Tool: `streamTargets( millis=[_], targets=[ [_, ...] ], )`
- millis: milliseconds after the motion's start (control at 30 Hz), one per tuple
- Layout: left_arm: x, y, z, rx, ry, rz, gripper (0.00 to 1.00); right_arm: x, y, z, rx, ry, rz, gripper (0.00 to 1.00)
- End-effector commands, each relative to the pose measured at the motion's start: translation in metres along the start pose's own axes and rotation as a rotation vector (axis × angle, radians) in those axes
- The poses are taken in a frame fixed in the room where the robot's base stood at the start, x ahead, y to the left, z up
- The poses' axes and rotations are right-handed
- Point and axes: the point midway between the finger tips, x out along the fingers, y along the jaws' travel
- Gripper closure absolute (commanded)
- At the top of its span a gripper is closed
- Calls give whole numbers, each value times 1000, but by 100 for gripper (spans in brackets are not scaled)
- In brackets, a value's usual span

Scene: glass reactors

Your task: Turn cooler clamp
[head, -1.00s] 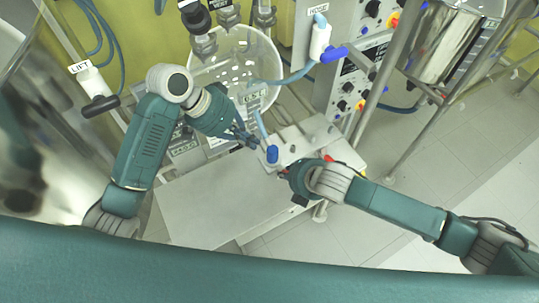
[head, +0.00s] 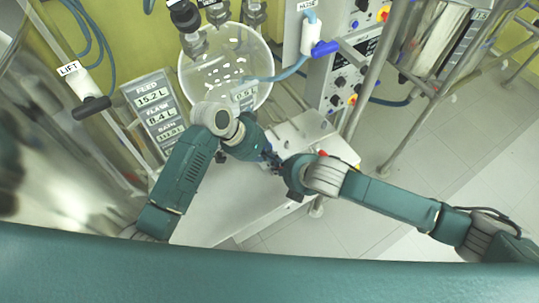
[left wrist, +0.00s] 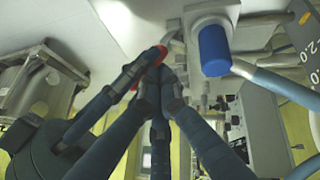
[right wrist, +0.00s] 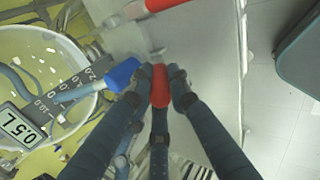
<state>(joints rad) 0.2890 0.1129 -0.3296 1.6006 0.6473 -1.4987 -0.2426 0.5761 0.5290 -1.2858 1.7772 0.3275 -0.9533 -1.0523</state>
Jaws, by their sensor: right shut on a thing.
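A short red handle (right wrist: 160,86) sits between the fingers of my right gripper (right wrist: 160,80), which is shut on it. I cannot tell for sure that this is the cooler clamp. In the left wrist view, part of a red handle (left wrist: 149,58) shows just ahead of my left gripper (left wrist: 160,78). The left fingertips are close together, with nothing clearly seen between them. In the head view, my left gripper (head: 272,160) and right gripper (head: 285,172) nearly meet over the pale machine top.
A second red part (right wrist: 165,5) lies at the top of the right wrist view. A blue-capped fitting (left wrist: 213,50) is close to the right of my left fingers. A glass vessel (head: 205,75), a control panel (head: 345,80) and metal frame posts (head: 372,95) stand around. Tiled floor is clear at the right.

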Motion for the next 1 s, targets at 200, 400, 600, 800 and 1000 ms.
streamTargets(
  millis=[200,400,600,800,1000],
  targets=[
    [0,0,0,0,-1,-1,100,0,0,2,0,-3,-1,100],
    [9,9,5,29,8,-47,100,0,0,2,0,-3,-1,100],
    [11,11,7,29,4,-45,100,0,0,1,1,-2,0,100],
    [11,12,8,29,2,-42,100,0,2,1,0,-2,4,64],
    [11,12,7,28,4,-44,100,-1,4,1,0,-1,8,64]
  ],
)
